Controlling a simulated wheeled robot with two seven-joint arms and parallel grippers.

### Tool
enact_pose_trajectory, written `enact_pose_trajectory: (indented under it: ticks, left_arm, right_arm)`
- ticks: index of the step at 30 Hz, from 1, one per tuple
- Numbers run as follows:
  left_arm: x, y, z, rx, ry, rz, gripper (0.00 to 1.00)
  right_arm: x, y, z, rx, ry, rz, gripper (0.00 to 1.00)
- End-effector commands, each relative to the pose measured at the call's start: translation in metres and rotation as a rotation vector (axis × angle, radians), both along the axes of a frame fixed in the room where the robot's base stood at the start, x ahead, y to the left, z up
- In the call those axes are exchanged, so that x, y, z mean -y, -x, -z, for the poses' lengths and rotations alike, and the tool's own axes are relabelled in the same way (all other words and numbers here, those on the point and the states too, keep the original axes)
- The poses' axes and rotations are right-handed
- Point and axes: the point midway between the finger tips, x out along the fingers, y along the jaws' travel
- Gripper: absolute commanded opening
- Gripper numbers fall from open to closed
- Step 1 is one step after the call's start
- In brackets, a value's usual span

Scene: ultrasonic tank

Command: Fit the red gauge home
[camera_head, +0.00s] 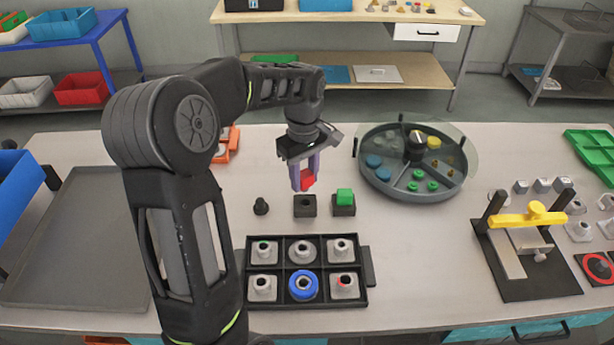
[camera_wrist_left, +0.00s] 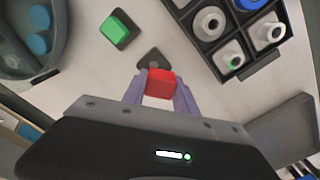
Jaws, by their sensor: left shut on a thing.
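The red gauge (camera_head: 308,181) is a small red block between the purple fingers of my left gripper (camera_head: 304,178). The left gripper is shut on it and holds it above a dark square socket block (camera_head: 305,207) on the table. In the left wrist view the red gauge (camera_wrist_left: 160,84) sits between the fingertips, and the socket block (camera_wrist_left: 154,60) shows just beyond it, partly covered. The gauge appears apart from the block in the head view. A green gauge (camera_head: 344,196) sits in a similar dark block to the right. My right gripper is not in view.
A black tray (camera_head: 364,262) of grey fittings and a blue ring stands in front of the socket block. A round divided carousel (camera_head: 372,182) is at the back right, a yellow-handled clamp fixture (camera_head: 535,216) farther right.

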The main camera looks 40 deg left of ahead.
Motion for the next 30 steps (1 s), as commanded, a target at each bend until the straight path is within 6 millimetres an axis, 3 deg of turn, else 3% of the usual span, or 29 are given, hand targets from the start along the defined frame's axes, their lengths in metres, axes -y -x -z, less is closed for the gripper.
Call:
enact_pose_trajectory:
  ticks: [7, 21, 30]
  left_arm:
    - [-0.004, -0.01, 0.0, 0.0, 0.0, -0.144, 0.0]
    - [-0.004, -0.011, 0.0, -0.001, 0.0, -0.168, 0.0]
    - [-0.004, -0.011, 0.02, -0.001, 0.0, -0.167, 0.0]
  right_arm:
    - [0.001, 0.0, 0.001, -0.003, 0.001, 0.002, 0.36]
    - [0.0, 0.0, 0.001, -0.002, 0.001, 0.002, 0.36]
    - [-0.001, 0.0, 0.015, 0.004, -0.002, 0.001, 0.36]
